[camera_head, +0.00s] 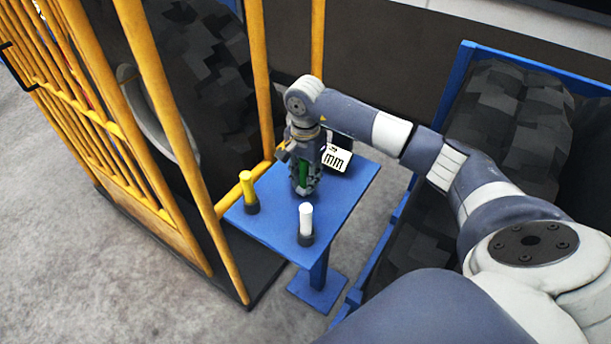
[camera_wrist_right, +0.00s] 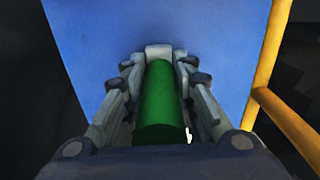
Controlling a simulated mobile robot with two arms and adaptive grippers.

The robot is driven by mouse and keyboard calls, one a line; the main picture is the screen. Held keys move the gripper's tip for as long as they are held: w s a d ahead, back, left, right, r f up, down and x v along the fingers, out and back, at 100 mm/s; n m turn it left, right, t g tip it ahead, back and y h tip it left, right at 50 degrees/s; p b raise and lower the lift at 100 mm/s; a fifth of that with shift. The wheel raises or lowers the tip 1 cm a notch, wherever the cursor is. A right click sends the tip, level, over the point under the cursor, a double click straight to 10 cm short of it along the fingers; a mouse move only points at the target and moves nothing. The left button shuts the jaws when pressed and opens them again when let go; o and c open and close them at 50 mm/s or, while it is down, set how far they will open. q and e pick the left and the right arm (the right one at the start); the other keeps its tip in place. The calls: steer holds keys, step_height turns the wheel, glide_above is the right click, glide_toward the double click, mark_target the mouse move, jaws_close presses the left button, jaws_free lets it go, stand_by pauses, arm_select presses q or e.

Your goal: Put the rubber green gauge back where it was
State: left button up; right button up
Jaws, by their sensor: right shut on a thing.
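The green gauge (camera_wrist_right: 160,105) is a cylinder held between the fingers of my right gripper (camera_wrist_right: 160,80) in the right wrist view. In the head view a strip of the green gauge (camera_head: 303,174) shows between the fingers of my right gripper (camera_head: 305,187), over the far part of a small blue table (camera_head: 338,208). The gripper points down. I cannot tell whether the gauge touches the tabletop. My left gripper is not in view.
A yellow gauge (camera_head: 247,187) and a white gauge (camera_head: 306,220), each with a dark base, stand on the table. A white "mm" card (camera_head: 336,158) is behind the gripper. Yellow bars (camera_head: 185,150) rise at the left. A blue-framed crate (camera_head: 455,88) with dark castings stands right.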

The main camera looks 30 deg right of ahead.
steer(key=shift+f, duration=0.7)
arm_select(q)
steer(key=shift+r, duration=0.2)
arm_select(e)
steer(key=o, duration=0.9)
steer(key=shift+r, duration=0.1)
steer(key=shift+r, duration=0.15)
steer(key=shift+w+r, duration=0.1)
steer(key=shift+r, duration=0.25)
step_height(320, 180, up, 10)
steer(key=b, duration=0.3)
steer(key=shift+f, duration=0.15)
steer(key=shift+r, duration=0.75)
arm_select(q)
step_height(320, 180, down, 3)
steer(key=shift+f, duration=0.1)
